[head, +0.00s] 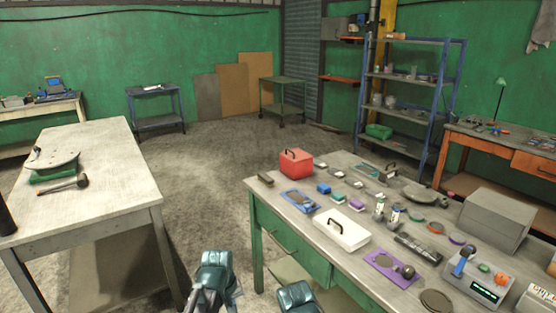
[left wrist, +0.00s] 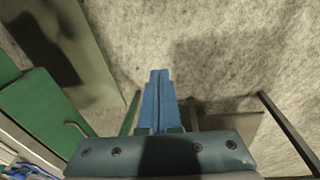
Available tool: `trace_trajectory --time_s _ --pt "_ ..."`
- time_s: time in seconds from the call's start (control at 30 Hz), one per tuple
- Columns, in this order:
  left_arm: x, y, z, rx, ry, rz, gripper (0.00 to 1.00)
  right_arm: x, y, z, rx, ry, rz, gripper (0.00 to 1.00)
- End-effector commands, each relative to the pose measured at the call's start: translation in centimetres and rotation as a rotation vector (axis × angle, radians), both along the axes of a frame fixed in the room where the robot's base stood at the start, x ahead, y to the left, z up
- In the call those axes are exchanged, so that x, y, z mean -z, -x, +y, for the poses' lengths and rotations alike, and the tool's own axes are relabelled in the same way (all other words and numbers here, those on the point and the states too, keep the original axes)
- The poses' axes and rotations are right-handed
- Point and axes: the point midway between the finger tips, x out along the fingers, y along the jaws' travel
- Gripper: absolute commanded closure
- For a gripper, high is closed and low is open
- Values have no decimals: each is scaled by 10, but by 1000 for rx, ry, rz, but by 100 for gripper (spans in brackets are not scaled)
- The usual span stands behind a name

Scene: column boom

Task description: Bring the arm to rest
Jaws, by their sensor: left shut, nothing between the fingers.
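My left gripper (left wrist: 158,78) shows in the left wrist view as two blue fingers pressed together, with nothing between them. It points at bare concrete floor, beside the green front of a workbench. In the head view a teal arm part of mine stands at the bottom centre, in the gap between two workbenches, and its fingers cannot be made out there. Another teal part of mine shows at the bottom edge, close to the right-hand bench. My right gripper's fingers are not seen.
The right green workbench (head: 262,196) carries a red box (head: 296,163), a white case (head: 341,230) and many small items.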

Motion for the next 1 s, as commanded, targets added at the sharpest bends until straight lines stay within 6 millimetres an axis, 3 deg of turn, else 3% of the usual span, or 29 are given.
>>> trace_trajectory --time_s 0.03,0.4,0.53,0.8,1.0 --pt "0 16 7 66 -16 1 100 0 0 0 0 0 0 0" --pt "1 79 41 494 -111 27 100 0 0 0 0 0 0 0" --pt "-13 84 8 569 -125 54 100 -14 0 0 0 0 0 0" --pt "-33 112 -43 722 -167 112 100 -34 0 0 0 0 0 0" --pt "-42 128 -68 802 -195 142 100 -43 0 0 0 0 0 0"
